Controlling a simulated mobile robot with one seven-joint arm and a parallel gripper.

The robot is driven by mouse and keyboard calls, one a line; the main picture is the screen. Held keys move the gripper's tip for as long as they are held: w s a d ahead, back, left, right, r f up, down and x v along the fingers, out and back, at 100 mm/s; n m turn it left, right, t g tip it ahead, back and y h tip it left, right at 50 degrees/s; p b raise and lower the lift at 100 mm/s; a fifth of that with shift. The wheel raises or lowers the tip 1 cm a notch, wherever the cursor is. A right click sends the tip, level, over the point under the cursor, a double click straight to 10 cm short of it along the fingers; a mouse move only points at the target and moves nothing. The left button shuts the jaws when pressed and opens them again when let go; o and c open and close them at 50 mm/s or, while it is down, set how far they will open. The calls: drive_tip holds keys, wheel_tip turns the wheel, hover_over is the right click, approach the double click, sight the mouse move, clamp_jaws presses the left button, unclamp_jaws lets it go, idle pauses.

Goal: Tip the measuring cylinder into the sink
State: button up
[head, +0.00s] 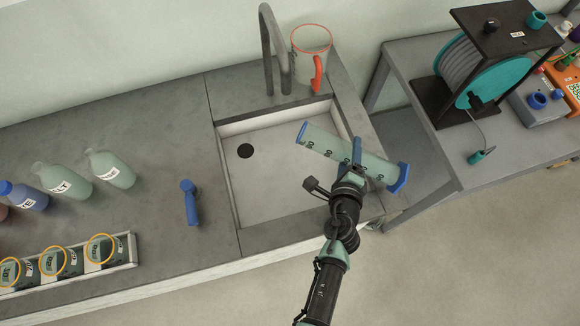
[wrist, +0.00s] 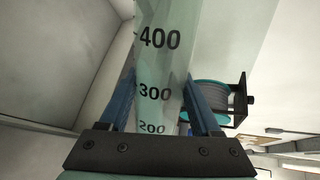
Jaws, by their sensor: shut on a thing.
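The measuring cylinder (head: 330,146) is a clear greenish tube with black marks, a blue rim at its upper left end and a blue foot at its lower right end. My gripper (head: 354,160) is shut on its middle, and the cylinder lies strongly tilted. Its rim end is over the sink (head: 275,185) and its foot is past the sink's right edge. In the wrist view the tube (wrist: 160,70) stands between the blue fingers (wrist: 163,103), with the marks 400, 300 and 200 showing. I cannot tell whether it holds liquid.
A grey tap (head: 268,45) and a clear jug with a red handle (head: 311,42) stand behind the sink. A blue object (head: 190,202) lies on the counter left of it. Bottles (head: 110,170) stand further left. A bench with a reel (head: 462,70) is at right.

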sight(344, 159)
drive_tip(key=shift+w+a+f+n, duration=0.1)
drive_tip(key=shift+a+f+n, duration=0.1)
drive_tip(key=shift+f+n, duration=0.1)
drive_tip(key=shift+f, duration=0.25)
drive_tip(key=shift+a+f+h+p, duration=0.15)
drive_tip(key=shift+h+p, duration=0.15)
drive_tip(key=shift+w+a+f+n+h, duration=0.1)
drive_tip(key=shift+f+n+h, duration=0.4)
drive_tip(key=shift+f+n, duration=0.45)
idle(2.4)
